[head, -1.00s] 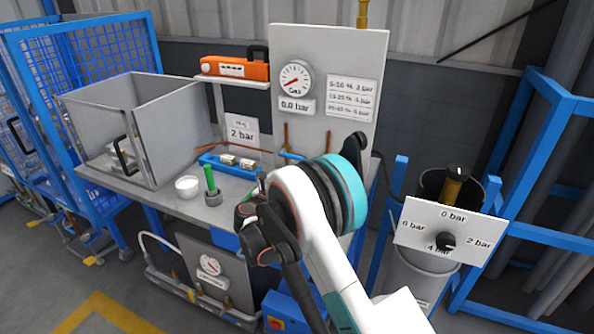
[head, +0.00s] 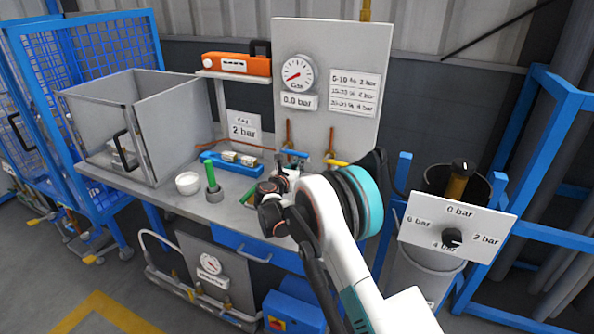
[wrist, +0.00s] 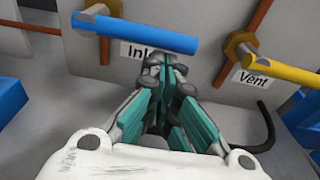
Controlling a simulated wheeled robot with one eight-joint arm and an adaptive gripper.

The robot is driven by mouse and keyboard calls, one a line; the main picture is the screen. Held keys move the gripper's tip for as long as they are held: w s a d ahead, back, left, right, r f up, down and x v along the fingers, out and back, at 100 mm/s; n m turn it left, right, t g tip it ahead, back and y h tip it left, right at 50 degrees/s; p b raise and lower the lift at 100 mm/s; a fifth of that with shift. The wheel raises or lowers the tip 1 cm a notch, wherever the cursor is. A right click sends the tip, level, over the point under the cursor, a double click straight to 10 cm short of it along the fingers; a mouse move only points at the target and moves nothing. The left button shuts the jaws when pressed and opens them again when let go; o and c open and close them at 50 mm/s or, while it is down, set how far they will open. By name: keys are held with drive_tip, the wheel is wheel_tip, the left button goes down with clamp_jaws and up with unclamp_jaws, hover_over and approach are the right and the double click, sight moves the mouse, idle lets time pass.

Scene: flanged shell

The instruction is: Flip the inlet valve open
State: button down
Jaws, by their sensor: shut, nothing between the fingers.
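The inlet valve has a blue lever (wrist: 150,34) that lies nearly level across its brass stem, above a white label (wrist: 137,50) reading "Inl", the rest hidden by my gripper. In the head view the blue lever (head: 295,153) shows small on the grey panel. My gripper (wrist: 167,60) is shut and empty, with its fingertips just below the lever's right half in the wrist view; I cannot tell whether they touch it. In the head view my wrist partly hides the gripper. A yellow lever (wrist: 280,70) sits to the right above the "Vent" label (wrist: 250,81).
The grey panel (head: 345,60) carries a gas gauge (head: 297,73) reading near zero and a "0.0 bar" plate (head: 299,102). A dark cable (wrist: 268,125) curves at right.

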drive_tip(key=shift+r, duration=0.1)
idle(0.3)
drive_tip(key=shift+d+r+n, duration=0.1)
drive_tip(key=shift+r+n, duration=0.1)
drive_tip(key=shift+n, duration=0.1)
drive_tip(key=shift+r, duration=0.15)
drive_tip(key=shift+s+d+r+n+h, duration=0.15)
drive_tip(key=shift+r+n+h, duration=0.25)
drive_tip(key=shift+n, duration=0.4)
drive_tip(key=w+a+r+n+h+p, duration=0.1)
drive_tip(key=a+r+n, duration=0.3)
drive_tip(key=r+n, duration=0.5)
drive_tip(key=shift+w+a+r+n+h+p, duration=0.25)
drive_tip(key=shift+w+n+h+p, duration=0.2)
drive_tip(key=shift+n, duration=1.65)
drive_tip(key=shift+a, duration=0.1)
drive_tip(key=shift+s+f, duration=0.1)
drive_tip(key=shift+s, duration=0.05)
